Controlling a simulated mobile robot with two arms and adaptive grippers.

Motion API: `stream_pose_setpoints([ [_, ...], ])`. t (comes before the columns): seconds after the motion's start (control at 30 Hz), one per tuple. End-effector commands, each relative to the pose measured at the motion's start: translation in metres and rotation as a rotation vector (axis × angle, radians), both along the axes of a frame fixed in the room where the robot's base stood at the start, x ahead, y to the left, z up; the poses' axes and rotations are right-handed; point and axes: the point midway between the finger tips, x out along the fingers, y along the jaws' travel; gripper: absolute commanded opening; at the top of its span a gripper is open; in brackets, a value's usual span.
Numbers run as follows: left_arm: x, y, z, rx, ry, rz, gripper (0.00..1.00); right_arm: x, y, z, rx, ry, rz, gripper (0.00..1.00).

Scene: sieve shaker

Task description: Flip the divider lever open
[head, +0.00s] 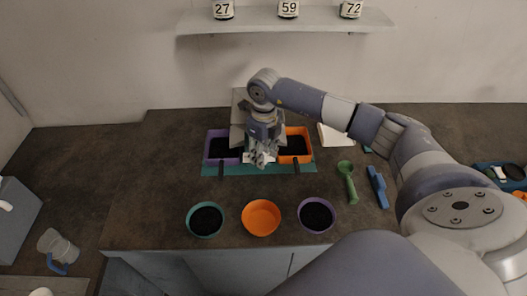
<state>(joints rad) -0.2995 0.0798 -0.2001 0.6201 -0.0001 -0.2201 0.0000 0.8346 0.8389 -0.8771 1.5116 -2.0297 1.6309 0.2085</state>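The divider is a grey body (237,112) on a teal base (258,169), partly hidden behind my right arm. A purple bin (209,160) stands at its left and an orange bin (300,158) at its right, both holding dark material. My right gripper (261,162) points down in front of the divider, between the two bins. Its fingers are small and overlap pale parts there, so I cannot tell whether they are open, shut or touching anything. I cannot make out the lever; the gripper and wrist cover that area. My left gripper is not in view.
A teal bowl (191,230), an orange bowl (261,230) and a purple bowl (302,226) stand along the counter's front. A green scoop (350,188) and a blue brush (379,190) lie to the right. A shelf (270,28) holds numbered jars. The counter's left is clear.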

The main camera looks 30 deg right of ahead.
Motion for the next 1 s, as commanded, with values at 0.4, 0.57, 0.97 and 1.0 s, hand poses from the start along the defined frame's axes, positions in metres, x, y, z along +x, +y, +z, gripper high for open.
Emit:
stream_pose_setpoints([
  [0.4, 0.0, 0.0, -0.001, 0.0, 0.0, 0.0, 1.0, 0.0, 0.0, 0.0, 0.0, 0.0, 0.001, 0.0],
  [0.57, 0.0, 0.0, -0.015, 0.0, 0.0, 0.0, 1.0, 0.0, -0.004, -0.003, -0.002, -0.003, 0.055, 0.0],
  [0.97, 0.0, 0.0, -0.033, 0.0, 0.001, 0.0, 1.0, -0.002, -0.011, 0.001, 0.0, -0.003, 0.2, 0.0],
  [1.0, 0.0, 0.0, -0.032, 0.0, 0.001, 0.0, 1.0, -0.002, -0.011, 0.002, 0.0, -0.003, 0.2, 0.0],
])
